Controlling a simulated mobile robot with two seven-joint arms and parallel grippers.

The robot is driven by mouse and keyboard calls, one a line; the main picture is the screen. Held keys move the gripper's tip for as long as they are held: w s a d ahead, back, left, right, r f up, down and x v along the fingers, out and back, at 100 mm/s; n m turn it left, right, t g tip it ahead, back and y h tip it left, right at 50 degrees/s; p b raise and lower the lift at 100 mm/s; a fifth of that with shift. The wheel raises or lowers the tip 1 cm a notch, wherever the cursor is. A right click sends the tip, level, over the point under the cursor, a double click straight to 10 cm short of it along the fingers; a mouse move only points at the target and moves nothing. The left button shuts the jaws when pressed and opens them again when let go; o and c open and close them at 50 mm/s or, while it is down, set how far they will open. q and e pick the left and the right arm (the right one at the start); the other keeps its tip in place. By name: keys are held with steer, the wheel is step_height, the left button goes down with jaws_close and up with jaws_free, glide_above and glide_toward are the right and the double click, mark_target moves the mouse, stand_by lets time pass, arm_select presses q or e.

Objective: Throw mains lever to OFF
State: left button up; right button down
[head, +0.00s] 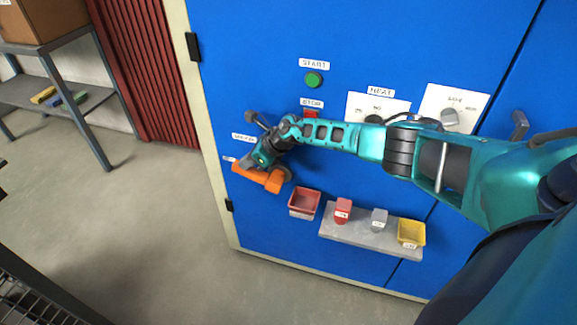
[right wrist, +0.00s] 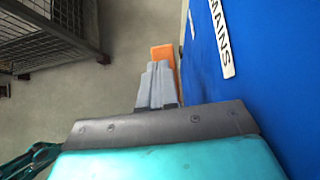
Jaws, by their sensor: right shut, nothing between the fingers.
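The mains lever (head: 272,182) is orange and sits low on the left part of the blue cabinet front. Its handle lies nearly sideways in the head view, its left end a little higher. My right gripper (head: 258,163) is at the lever, just above it, and hides part of its mount. In the right wrist view the grey fingers (right wrist: 157,78) are together and empty, with the lever's orange end (right wrist: 162,52) just beyond them. I cannot tell whether they touch. The MAINS label (right wrist: 220,38) is on the panel to the right. My left gripper is not in view.
The cabinet has a green START button (head: 313,80), a HEAT panel and a knob (head: 450,118) to the right. Below is a grey ledge (head: 370,238) with red, grey and yellow items, beside a red bin (head: 304,201). Open floor (head: 150,220) lies left.

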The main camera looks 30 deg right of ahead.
steer(key=shift+w+a+f+b, duration=0.2)
steer(key=shift+w+f+b, duration=0.05)
steer(key=shift+f+b, duration=0.35)
steer(key=shift+w+a+f+b, duration=0.2)
steer(key=shift+w+f+b, duration=0.05)
steer(key=shift+f+b, duration=0.35)
steer(key=shift+f, duration=0.1)
steer(key=shift+w+a+f+b, duration=0.1)
steer(key=shift+b, duration=0.25)
steer(key=shift+a+f, duration=0.1)
